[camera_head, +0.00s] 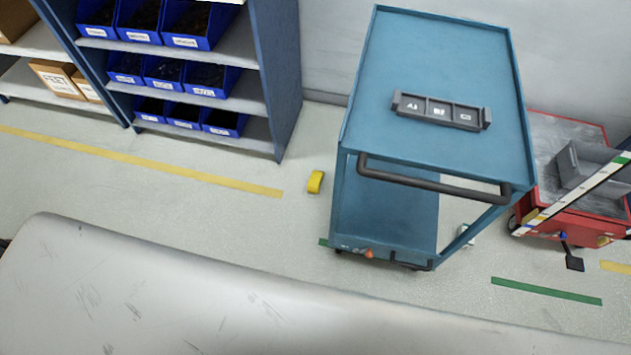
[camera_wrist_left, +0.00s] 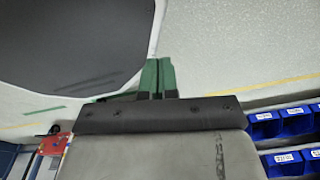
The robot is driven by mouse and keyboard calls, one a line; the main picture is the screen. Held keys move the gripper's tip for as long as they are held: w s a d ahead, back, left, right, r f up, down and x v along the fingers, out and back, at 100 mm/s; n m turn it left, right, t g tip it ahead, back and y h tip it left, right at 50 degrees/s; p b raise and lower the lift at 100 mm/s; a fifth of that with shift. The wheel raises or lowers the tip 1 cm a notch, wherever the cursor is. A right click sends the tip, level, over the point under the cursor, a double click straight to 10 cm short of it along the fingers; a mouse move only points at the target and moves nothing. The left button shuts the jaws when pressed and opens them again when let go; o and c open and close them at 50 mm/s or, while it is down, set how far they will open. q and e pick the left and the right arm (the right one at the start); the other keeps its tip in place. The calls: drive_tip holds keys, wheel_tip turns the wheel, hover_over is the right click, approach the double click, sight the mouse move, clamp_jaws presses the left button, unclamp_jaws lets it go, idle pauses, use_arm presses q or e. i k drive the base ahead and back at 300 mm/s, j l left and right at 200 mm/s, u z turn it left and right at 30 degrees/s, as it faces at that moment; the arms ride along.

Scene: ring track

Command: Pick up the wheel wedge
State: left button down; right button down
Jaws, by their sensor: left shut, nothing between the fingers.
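A small yellow block (camera_head: 316,182), which looks like the wheel wedge, lies on the floor between the shelving and the blue trolley. It sits just left of the trolley and apart from it. My left gripper (camera_wrist_left: 157,78) shows in the left wrist view, its two green fingers closed together with nothing between them. I cannot make out the wedge in that view. Neither gripper shows in the head view, and my right gripper is not seen.
The blue trolley (camera_head: 432,60) carries a grey tray (camera_head: 440,111). Shelving (camera_head: 284,80) with blue bins stands at the left. A red cart (camera_head: 575,222) stands at the right. A yellow floor line (camera_head: 150,164) ends left of the wedge. Floor before the shelving is clear.

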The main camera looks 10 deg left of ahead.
sight(314, 184)
drive_tip(key=z, duration=0.6)
drive_tip(key=j+z, duration=1.45)
